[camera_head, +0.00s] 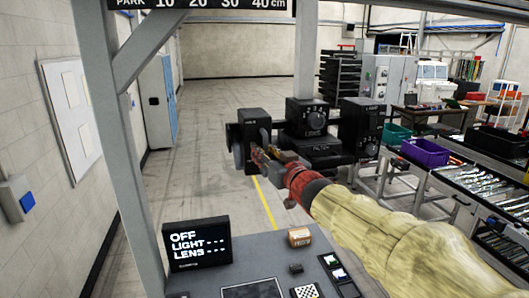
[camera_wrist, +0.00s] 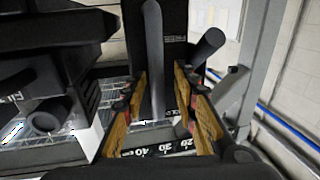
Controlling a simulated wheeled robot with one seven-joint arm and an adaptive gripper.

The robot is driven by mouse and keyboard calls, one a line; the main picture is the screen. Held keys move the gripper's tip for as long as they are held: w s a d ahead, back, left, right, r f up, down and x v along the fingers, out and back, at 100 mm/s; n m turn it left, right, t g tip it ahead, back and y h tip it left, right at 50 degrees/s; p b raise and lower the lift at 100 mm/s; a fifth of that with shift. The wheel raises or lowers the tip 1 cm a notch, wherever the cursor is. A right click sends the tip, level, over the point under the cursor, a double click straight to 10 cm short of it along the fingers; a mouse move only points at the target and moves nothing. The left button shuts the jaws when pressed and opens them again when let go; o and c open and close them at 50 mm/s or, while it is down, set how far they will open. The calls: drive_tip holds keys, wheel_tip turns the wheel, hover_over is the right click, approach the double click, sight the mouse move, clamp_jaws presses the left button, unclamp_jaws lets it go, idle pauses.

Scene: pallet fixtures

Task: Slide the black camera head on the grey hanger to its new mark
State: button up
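The black camera head (camera_head: 316,118) hangs in the middle of the head view, made of several dark boxes with knobs. The grey hanger (camera_head: 305,45) is the upright post above it. My gripper (camera_head: 261,157) is at the head's left box (camera_head: 255,128). In the wrist view, the fingers of my gripper (camera_wrist: 160,78) stand apart on either side of a dark grey bar (camera_wrist: 153,45). A narrow gap shows right of the bar; contact on the left is unclear. The scale (camera_head: 200,4), marked PARK and 10 to 40 cm, runs along the top; which mark the hanger is at cannot be read.
A grey frame post (camera_head: 120,130) stands at the left. Below is a console with a black display (camera_head: 197,243) reading OFF, LIGHT and LENS with dashes. A workbench with a purple bin (camera_head: 425,152) is at the right. Open floor (camera_head: 215,105) lies behind.

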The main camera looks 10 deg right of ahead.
drive_tip(key=s+d, duration=0.2)
drive_tip(key=s, duration=0.9)
drive_tip(key=shift+s+d, duration=0.2)
drive_tip(key=shift+s, duration=0.15)
drive_tip(key=s+d+f+m+g+h, duration=0.25)
drive_tip(key=d+f+h, duration=0.35)
drive_tip(key=d+f, duration=0.3)
drive_tip(key=s+d+f+g+h+b, duration=0.15)
drive_tip(key=s+f+g+b, duration=0.25)
drive_tip(key=s+f, duration=0.45)
drive_tip(key=s+a+f+g+y+b, duration=0.1)
drive_tip(key=s+a+f+b, duration=0.3)
drive_tip(key=f, duration=0.7)
drive_tip(key=s+a+f+g+y+b, duration=0.1)
drive_tip(key=s+a+f+b, duration=0.3)
drive_tip(key=s+f+b, duration=0.4)
drive_tip(key=s+a+f+g+y+b, duration=0.2)
drive_tip(key=s+f+b, duration=0.4)
drive_tip(key=f+b, duration=0.7)
wheel_tip(320, 180, down, 3)
drive_tip(key=shift+a+r+g, duration=0.1)
drive_tip(key=shift+a+g, duration=0.65)
drive_tip(key=shift+a, duration=0.2)
